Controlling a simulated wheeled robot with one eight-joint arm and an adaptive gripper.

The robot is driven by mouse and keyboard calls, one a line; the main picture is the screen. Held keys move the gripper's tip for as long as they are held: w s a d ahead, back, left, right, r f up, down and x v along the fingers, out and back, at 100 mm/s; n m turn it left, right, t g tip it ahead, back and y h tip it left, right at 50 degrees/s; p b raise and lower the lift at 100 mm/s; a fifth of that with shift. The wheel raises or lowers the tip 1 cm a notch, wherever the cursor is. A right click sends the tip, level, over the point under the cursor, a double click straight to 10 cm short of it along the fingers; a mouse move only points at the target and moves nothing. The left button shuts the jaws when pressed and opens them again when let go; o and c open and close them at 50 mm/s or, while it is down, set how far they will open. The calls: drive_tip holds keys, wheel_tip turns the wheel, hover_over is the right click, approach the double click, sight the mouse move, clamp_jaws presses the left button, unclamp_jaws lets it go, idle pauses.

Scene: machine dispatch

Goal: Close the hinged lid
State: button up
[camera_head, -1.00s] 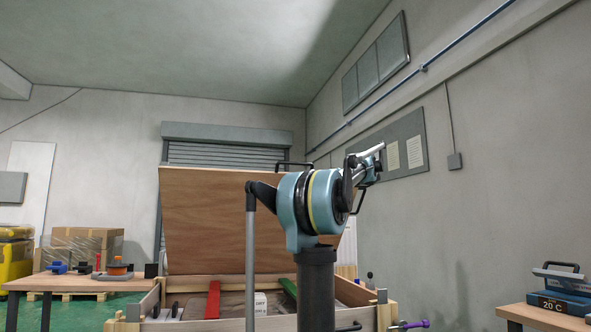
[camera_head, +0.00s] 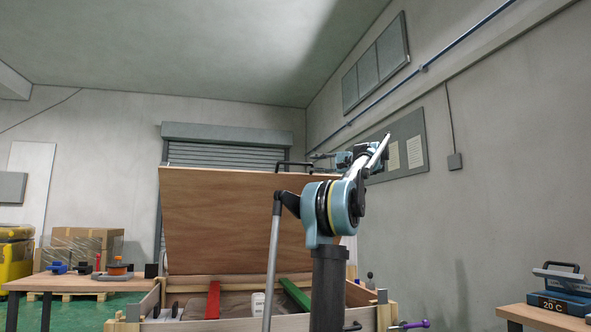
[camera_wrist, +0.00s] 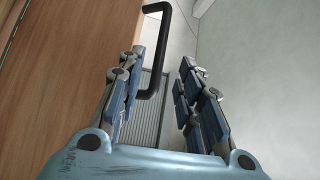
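The hinged lid (camera_head: 215,222) is a brown wooden panel standing raised, tilted back, at the rear of a wooden crate (camera_head: 188,326). A black handle (camera_head: 283,165) rises at the lid's top edge. In the wrist view, the lid (camera_wrist: 60,75) fills the left side and its bent black handle (camera_wrist: 163,50) juts out from it. My gripper (camera_wrist: 160,63) is open and empty, with the handle's end ahead of and between the fingers, nearer the left one; contact cannot be told. In the head view my gripper (camera_head: 322,156) is small, beside the handle at the lid's upper right.
The crate holds a red bar (camera_head: 213,300), a green bar (camera_head: 295,294) and a white container (camera_head: 258,303). A purple-ended pin (camera_head: 414,325) sits at its right corner. Tables stand left (camera_head: 75,283) and right (camera_head: 545,320). A grey wall bounds the right.

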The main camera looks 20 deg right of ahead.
sight(300, 164)
drive_tip(key=x, duration=1)
drive_tip(key=shift+w+a, duration=0.1)
clamp_jaws()
